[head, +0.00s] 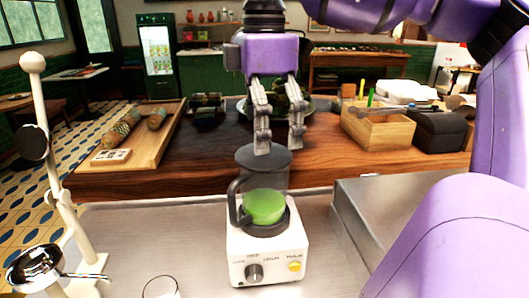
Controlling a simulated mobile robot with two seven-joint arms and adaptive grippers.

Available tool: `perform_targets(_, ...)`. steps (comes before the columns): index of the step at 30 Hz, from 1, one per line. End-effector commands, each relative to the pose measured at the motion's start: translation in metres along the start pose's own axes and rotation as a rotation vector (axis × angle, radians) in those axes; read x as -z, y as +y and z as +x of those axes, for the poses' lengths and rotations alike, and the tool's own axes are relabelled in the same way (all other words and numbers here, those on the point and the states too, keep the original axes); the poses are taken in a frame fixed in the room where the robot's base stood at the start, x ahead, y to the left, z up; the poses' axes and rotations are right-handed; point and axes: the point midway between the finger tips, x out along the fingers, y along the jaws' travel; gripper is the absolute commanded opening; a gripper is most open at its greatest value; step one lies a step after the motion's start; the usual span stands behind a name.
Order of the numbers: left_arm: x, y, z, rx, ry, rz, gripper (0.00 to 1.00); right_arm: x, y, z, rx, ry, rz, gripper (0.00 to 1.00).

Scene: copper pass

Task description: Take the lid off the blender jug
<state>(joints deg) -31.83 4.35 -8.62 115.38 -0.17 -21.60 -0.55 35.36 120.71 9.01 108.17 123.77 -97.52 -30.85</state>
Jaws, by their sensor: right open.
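The blender jug (266,206) is dark and see-through, with green contents and a handle on its left side. It stands upright on a white blender base (268,256) with a dark knob and a yellow button. The dark lid (263,158) sits on top of the jug. My right gripper (280,147) points down right over the lid with its two fingers apart and empty. The fingertips are at the lid's upper edge in the picture; I cannot tell whether they touch it. My left gripper is not in view.
A white stand with a metal bowl (38,266) is at the left, and a glass rim (160,288) shows at the bottom edge. Behind, a wooden counter holds a tray (160,115), a wooden box (378,130) and a dark box (438,131).

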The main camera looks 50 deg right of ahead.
Motion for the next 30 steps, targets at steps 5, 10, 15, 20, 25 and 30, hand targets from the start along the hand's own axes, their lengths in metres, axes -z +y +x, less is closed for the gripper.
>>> perform_targets(5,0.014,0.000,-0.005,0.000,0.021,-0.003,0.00,-0.003,-0.002,0.021,-0.002,0.002,-0.001,1.00)
perform_targets(10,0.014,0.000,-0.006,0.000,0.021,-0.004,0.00,-0.002,-0.002,0.030,-0.003,0.002,0.000,1.00)
perform_targets(15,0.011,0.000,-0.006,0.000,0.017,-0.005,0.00,-0.002,-0.002,0.030,-0.002,0.001,0.001,0.97)
perform_targets(20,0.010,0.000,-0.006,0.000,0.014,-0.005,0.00,-0.002,-0.002,0.030,-0.002,0.001,0.001,0.76)
perform_targets(25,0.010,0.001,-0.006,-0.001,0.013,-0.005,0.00,-0.002,-0.001,0.030,-0.002,0.001,0.001,0.54)
perform_targets(30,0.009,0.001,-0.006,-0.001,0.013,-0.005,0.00,-0.003,-0.001,0.032,-0.001,-0.001,0.002,0.34)
